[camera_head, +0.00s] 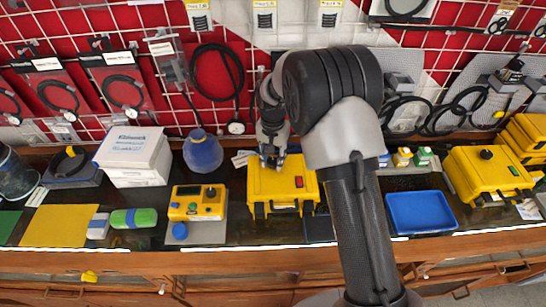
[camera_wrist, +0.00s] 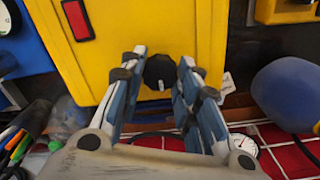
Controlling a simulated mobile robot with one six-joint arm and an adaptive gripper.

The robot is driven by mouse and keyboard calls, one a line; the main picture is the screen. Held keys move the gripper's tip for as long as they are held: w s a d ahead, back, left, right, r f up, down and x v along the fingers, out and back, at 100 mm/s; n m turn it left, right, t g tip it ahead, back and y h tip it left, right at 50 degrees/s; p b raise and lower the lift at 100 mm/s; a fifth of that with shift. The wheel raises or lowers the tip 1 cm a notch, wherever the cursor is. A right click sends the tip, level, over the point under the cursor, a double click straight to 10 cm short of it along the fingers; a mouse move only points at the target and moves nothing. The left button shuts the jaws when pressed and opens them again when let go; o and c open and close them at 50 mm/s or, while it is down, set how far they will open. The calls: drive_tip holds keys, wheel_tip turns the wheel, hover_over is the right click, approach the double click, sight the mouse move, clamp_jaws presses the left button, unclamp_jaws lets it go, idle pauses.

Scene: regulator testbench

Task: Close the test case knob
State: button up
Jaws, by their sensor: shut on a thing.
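The yellow test case (camera_head: 284,194) stands on the bench at the middle, and its lid fills the upper part of the wrist view (camera_wrist: 130,30). Its round black knob (camera_wrist: 160,72) has a white pointer mark that points down in the wrist view. A red rectangular switch (camera_wrist: 76,20) sits on the same lid; it also shows in the head view (camera_head: 299,182). My gripper (camera_head: 272,160) reaches down onto the case lid, and in the wrist view my gripper's fingers (camera_wrist: 160,75) are shut on the knob, one on each side. In the head view my gripper hides the knob.
A blue round flask (camera_head: 202,155) stands left of the case, with a yellow meter (camera_head: 197,203) in front of it. A blue tray (camera_head: 420,212) and another yellow case (camera_head: 488,176) are to the right. A tool wall with hanging cables (camera_head: 217,75) rises behind.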

sight(273, 161)
idle(0.4)
drive_tip(key=o, duration=1.1)
wheel_tip(273, 161, up, 12)
drive_tip(key=shift+r, duration=0.1)
idle(0.5)
